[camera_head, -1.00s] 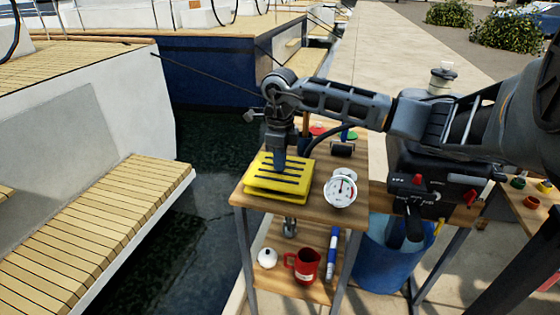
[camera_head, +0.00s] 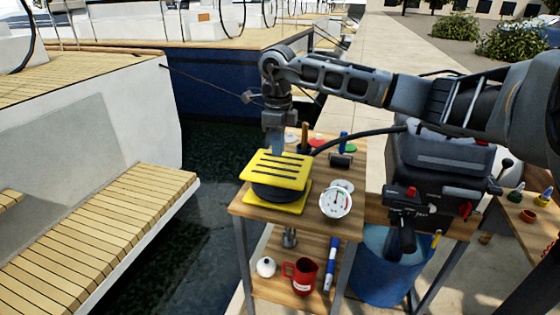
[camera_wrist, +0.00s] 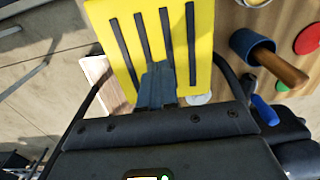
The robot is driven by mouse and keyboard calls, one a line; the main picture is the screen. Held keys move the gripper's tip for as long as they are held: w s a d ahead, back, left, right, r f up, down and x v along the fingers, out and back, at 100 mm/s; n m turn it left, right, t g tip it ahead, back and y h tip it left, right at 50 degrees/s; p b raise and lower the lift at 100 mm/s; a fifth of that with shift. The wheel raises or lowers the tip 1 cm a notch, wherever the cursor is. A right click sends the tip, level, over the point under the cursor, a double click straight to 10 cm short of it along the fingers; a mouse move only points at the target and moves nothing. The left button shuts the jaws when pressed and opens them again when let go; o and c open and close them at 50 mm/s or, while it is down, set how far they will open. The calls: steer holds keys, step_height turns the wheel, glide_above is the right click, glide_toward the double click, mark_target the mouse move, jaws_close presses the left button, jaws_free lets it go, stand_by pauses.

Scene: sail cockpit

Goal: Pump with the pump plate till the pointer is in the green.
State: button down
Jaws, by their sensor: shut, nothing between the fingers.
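The yellow pump plate (camera_head: 274,170) stands raised on its black bellows (camera_head: 275,191), above a yellow base (camera_head: 283,206), on a small wooden table. Its top has dark stripes and is slightly tilted. My gripper (camera_head: 277,149) is shut and empty, pointing down at the plate's far part. In the wrist view the shut fingers (camera_wrist: 158,78) lie in front of the striped plate (camera_wrist: 170,30). Whether they touch it I cannot tell. The round white gauge (camera_head: 335,203) is right of the plate. Its pointer stands roughly upward, too small to read against the colours.
A black hose (camera_head: 350,138) runs behind the plate. A blue-handled tool (camera_head: 343,142) and coloured discs lie at the table's back. A red mug (camera_head: 301,275) and a blue-white marker (camera_head: 331,264) are on the lower shelf. Water lies left of the table.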

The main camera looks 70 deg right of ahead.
mark_target(278, 165)
steer(key=shift+r, duration=2.7)
